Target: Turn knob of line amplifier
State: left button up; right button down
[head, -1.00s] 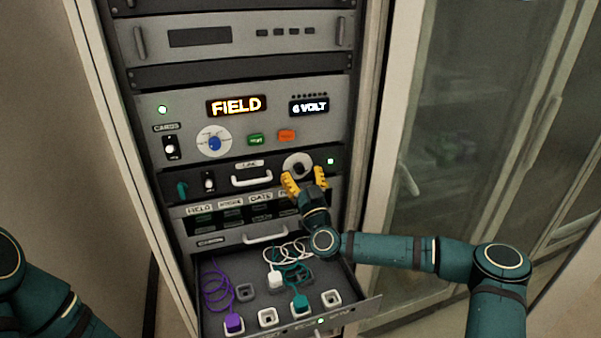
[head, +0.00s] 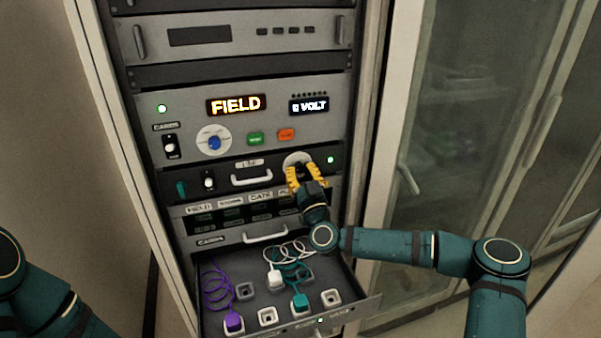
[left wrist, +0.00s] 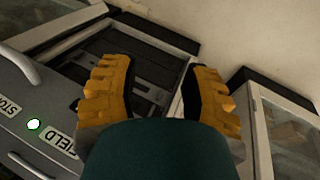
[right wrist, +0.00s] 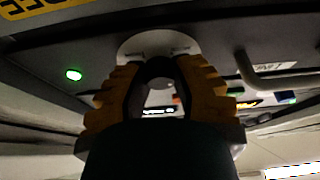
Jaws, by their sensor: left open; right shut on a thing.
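The line amplifier (head: 228,170) is the black rack unit with a LINE label and a pale handle. Its knob sits on a pale round dial (head: 296,158) at the unit's right, beside a lit green lamp (head: 330,160). My right gripper (head: 305,172) reaches up to the dial with its yellow fingers shut on the knob, which they mostly hide. In the right wrist view the dark knob (right wrist: 160,68) shows between the two fingers, in front of the pale dial. My left gripper (left wrist: 160,90) is open and empty in the left wrist view, away from the amplifier.
Above, a grey unit (head: 185,110) shows FIELD and VOLT displays, a blue knob (head: 214,142) and green and orange buttons. Below, an open drawer (head: 365,305) with purple, white and teal corded plugs juts out under my right arm. A glass-door cabinet (head: 480,150) stands at the right.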

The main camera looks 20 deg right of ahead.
jog(key=n+y+b, duration=0.1)
jog(key=n, duration=0.1)
jog(key=n+y+b, duration=0.1)
jog(key=n, duration=0.2)
jog(key=shift+d+g+y, duration=0.1)
jog(key=shift+g+y, duration=0.2)
jog(key=shift+g, duration=0.1)
jog(key=n+y+b, duration=0.1)
jog(key=n+b, duration=0.1)
jog(key=n, duration=0.1)
jog(key=n+g+y+b, duration=0.1)
jog(key=n+b, duration=0.2)
jog(key=shift+f, duration=0.1)
jog(key=shift+d+r+n+g+y+b, duration=0.1)
jog(key=shift+n+g+y+b, duration=0.35)
jog(key=shift+n+b, duration=0.4)
jog(key=shift+d+r+n+g+y+b, duration=0.1)
jog(key=shift+n+g+y+b, duration=0.35)
jog(key=shift+n, duration=0.6)
jog(key=shift+n+b, duration=0.45)
jog(key=shift+n, duration=0.05)
jog(key=c, duration=0.7)
grip_release()
jog(key=shift+d, duration=0.1)
jog(key=shift+c, duration=0.2)
